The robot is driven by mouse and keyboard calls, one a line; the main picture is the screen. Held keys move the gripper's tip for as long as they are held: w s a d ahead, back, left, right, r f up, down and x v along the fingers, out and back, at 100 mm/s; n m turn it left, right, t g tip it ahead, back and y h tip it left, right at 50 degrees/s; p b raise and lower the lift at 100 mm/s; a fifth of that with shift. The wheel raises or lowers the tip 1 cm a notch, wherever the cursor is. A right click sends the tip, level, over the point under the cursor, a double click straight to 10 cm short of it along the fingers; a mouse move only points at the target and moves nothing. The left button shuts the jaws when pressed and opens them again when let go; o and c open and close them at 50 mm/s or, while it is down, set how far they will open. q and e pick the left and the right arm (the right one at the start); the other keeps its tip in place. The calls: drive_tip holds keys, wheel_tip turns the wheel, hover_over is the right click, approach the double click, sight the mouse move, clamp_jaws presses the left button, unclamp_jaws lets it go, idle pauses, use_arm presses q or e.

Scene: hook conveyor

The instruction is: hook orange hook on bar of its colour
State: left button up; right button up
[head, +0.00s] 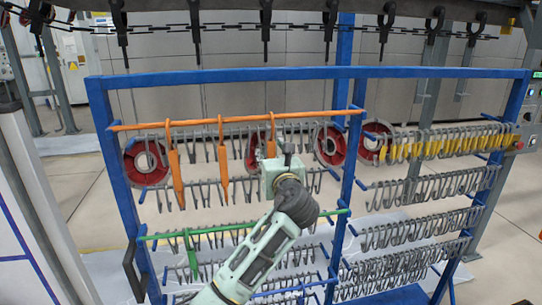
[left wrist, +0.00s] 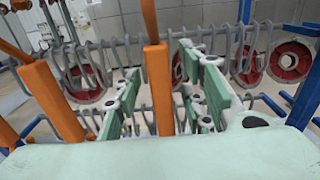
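An orange bar (head: 240,119) runs along the upper left of the blue rack. Several orange hooks show there: one at the left (head: 176,178), one in the middle (head: 222,165) and one at the right (head: 272,130), all hanging at the bar. My left gripper (head: 284,168) is in front of the right orange hook and hides its lower part. In the left wrist view, that orange hook (left wrist: 158,92) stands upright between the two open fingers (left wrist: 165,105), with a gap on each side. My right gripper is not in view.
A green bar (head: 245,224) with a green hook (head: 191,255) is below. Grey hooks fill the rack, a yellow bar (head: 450,145) is at right, and red discs (head: 147,162) hang behind. Black conveyor hooks (head: 266,25) hang overhead. The blue frame post (head: 348,180) stands right of the gripper.

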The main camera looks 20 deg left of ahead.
use_arm(q)
drive_tip(key=v, duration=1.2)
wheel_tip(320, 180, down, 30)
drive_tip(key=w+d+n+g+h+b, duration=0.1)
drive_tip(key=w+n+g+h+b, duration=0.15)
drive_tip(key=h, duration=0.25)
drive_tip(key=s+f+n+g+h, duration=0.1)
drive_tip(key=s+f+n+g, duration=0.3)
drive_tip(key=f, duration=0.8)
drive_tip(key=s+f+n+h, duration=0.15)
drive_tip(key=s+f, duration=0.45)
drive_tip(key=f, duration=0.6)
drive_tip(key=s+a+f+n+g+h+b, duration=0.15)
drive_tip(key=s+f+n+g, duration=0.55)
drive_tip(key=s+f, duration=1.5)
drive_tip(key=s+f+n, duration=0.2)
drive_tip(key=s+n, duration=0.2)
drive_tip(key=s, duration=0.5)
drive_tip(key=s+a+f+n+b, duration=0.1)
drive_tip(key=s+f+n, duration=0.2)
drive_tip(key=s, duration=0.6)
drive_tip(key=s+a+f+n+h, duration=0.1)
drive_tip(key=s+f+n, duration=0.2)
drive_tip(key=s, duration=0.6)
drive_tip(key=shift+f+n, duration=0.25)
drive_tip(key=shift+n, duration=0.65)
